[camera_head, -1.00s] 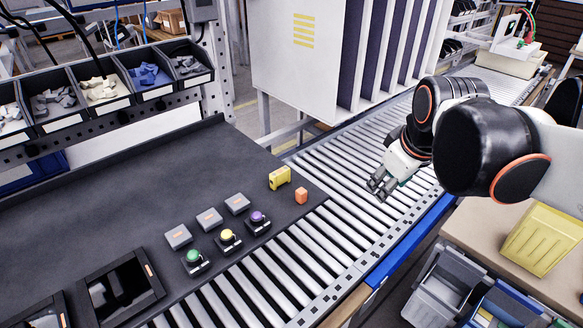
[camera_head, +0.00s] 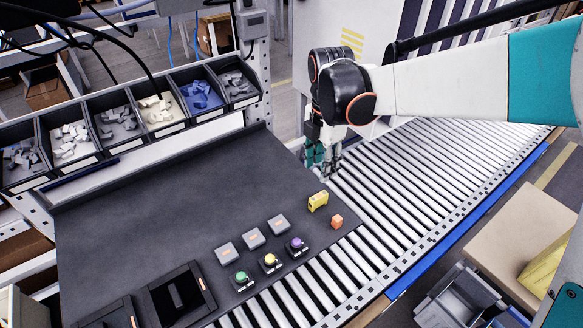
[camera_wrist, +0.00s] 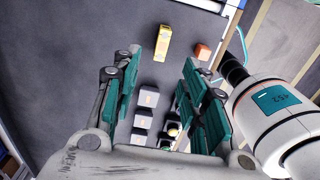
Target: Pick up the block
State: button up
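My gripper (camera_head: 320,163) hangs above the mat's far right edge, beyond both pieces. In the wrist view my gripper (camera_wrist: 161,62) is open, its teal fingers wide apart with nothing held. The yellow piece lines up with the gap; the orange block lies to its right.
Grey square boxes (camera_head: 253,239) and green, yellow and purple buttons (camera_head: 270,262) stand nearer on the mat (camera_head: 160,235). A roller conveyor (camera_head: 420,190) runs along the right. Parts bins (camera_head: 160,110) line the back left. The mat's middle is bare.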

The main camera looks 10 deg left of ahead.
aim_at(320, 195)
jog(key=f, duration=0.4)
jog(key=f+b, duration=0.1)
jog(key=f, duration=0.8)
jog(key=shift+d, duration=0.3)
grip_shut()
